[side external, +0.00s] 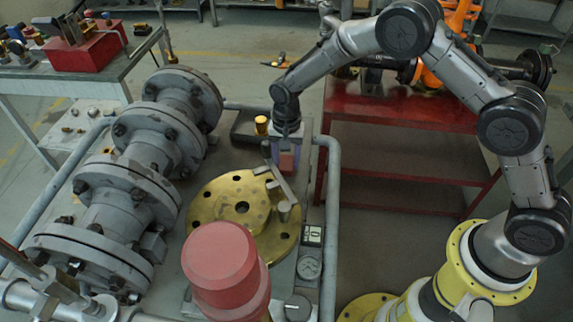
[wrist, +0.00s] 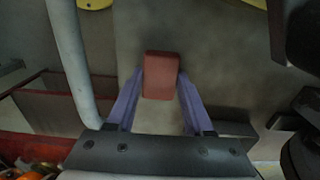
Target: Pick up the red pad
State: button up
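The red pad (wrist: 161,76) is a small block with a rectangular outline in the wrist view. It lies between the tips of the two purple fingers of my gripper (wrist: 160,82), with little or no gap at either side. In the side external view my gripper (side external: 287,150) points down at the right of the brass flange, and the red pad (side external: 287,163) shows low between its fingers. The fingers stand apart around the pad. I cannot tell whether they press on it, or whether it rests on the surface below.
The brass flange (side external: 207,208) with upright posts and a red cylinder (side external: 220,262) stand close by. Grey flanged pipework (side external: 135,185) is at left. A grey rail (side external: 331,230) runs just right of my gripper. A red table (side external: 395,108) stands behind.

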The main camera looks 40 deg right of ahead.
grip_shut()
jog(key=shift+r, duration=0.1)
jog(key=shift+r, duration=0.55)
jog(key=s+d+r, duration=0.3)
jog(key=s+r, duration=0.8)
jog(key=s, duration=0.2)
jog(key=shift+s+d+r, duration=0.25)
jog(key=shift+d+r, duration=0.1)
